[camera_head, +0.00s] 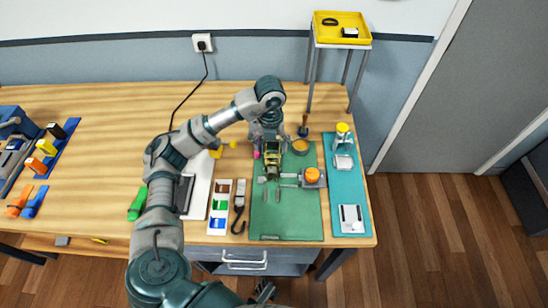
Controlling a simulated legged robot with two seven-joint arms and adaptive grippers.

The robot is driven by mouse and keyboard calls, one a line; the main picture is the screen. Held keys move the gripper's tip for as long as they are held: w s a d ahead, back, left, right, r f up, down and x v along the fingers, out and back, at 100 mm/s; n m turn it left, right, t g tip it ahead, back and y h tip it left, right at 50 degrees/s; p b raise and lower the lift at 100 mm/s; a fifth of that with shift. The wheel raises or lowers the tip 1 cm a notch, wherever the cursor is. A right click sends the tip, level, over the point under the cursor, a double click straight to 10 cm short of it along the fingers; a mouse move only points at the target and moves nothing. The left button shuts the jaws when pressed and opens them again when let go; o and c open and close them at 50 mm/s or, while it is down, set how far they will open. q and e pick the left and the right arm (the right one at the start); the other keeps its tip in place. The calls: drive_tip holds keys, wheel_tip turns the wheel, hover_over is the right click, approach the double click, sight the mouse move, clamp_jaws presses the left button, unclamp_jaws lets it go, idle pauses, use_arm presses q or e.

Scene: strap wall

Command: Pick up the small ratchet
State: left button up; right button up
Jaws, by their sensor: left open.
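My left gripper (272,172) is open, pointing down over the upper part of the green mat (298,220). Small grey metal pieces (288,181) lie on the mat just below and right of its fingers; I cannot tell for sure whether one is the small ratchet. A grey strap piece with a black hook (239,205) lies left of the mat. The gripper and wrist hide part of the mat's top.
A grey block with an orange round top (312,176) stands at the mat's right. A teal mat (349,190) holds a yellow-topped jar (343,130) and grey pieces. A yellow tray (343,20) tops the back stand.

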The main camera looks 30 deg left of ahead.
sight(272, 160)
use_arm(q)
drive_tip(key=shift+f, duration=0.8)
drive_tip(key=f, duration=0.3)
drive_tip(key=f+b, duration=0.1)
drive_tip(key=shift+s+d+f, duration=0.1)
drive_tip(key=shift+d+f, duration=0.15)
drive_tip(key=shift+f, duration=0.35)
use_arm(e)
drive_tip(key=r, duration=0.4)
drive_tip(key=shift+s+d+r, duration=0.1)
drive_tip(key=shift+s+r, duration=0.05)
drive_tip(key=shift+s, duration=0.15)
use_arm(q)
drive_tip(key=shift+c, duration=0.2)
drive_tip(key=shift+r, duration=0.1)
drive_tip(key=c, duration=1.4)
